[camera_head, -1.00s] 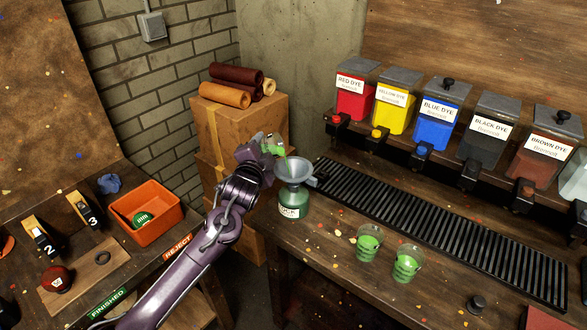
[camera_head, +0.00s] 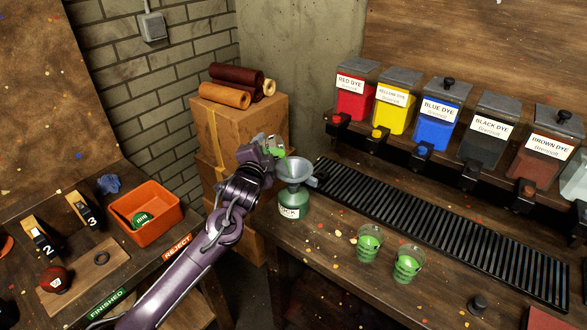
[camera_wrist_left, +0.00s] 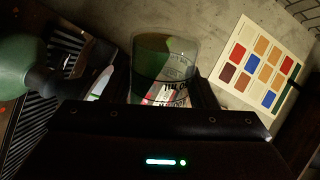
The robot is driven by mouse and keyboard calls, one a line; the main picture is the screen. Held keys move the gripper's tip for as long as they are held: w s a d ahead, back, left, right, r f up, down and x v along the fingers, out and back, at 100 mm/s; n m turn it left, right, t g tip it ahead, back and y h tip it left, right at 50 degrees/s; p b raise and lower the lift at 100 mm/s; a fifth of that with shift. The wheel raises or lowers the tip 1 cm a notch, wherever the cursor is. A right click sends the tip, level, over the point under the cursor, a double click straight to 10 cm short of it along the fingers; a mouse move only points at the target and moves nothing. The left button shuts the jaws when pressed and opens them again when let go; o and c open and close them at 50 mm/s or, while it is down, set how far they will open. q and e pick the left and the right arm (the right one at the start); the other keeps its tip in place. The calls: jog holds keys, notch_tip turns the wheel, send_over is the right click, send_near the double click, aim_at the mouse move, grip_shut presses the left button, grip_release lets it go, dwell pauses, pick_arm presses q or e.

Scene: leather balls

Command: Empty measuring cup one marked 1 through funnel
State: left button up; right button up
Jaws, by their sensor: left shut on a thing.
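My left gripper (camera_head: 268,148) is shut on a clear measuring cup (camera_head: 274,141) above and left of the funnel. The cup is tilted towards the funnel, with green at its lower side. In the left wrist view the cup (camera_wrist_left: 165,65) shows between the fingers, with green liquid and dark markings; I cannot read its number clearly. The grey funnel (camera_head: 294,171) sits in the mouth of a green bottle (camera_head: 293,203) at the bench's left end. The bottle's shoulder also shows in the left wrist view (camera_wrist_left: 22,62). My right gripper is out of view.
Two cups of green liquid (camera_head: 369,242) (camera_head: 407,264) stand on the bench, right of the bottle. A black slatted grate (camera_head: 440,225) runs behind them under several dye dispensers (camera_head: 437,122). Stacked boxes (camera_head: 240,125) stand behind my arm. An orange bin (camera_head: 155,225) is at left.

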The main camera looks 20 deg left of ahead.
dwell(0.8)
pick_arm(q)
jog(key=shift+w+d+r+m+y+p, duration=0.15)
jog(key=shift+d+m+p, duration=0.1)
jog(key=shift+d+m, duration=0.15)
jog(key=shift+d+r+m+y+p, duration=0.15)
jog(key=shift+d+m+p, duration=0.1)
jog(key=shift+m, duration=0.25)
dwell(1.1)
jog(key=shift+d+r+m+p, duration=0.3)
jog(key=shift+r+m+p, duration=0.05)
jog(key=shift+m+p, duration=0.5)
dwell(1.6)
jog(key=shift+d+f+m, duration=0.1)
jog(key=shift+f+m, duration=0.05)
jog(key=shift+m, duration=0.1)
dwell(0.4)
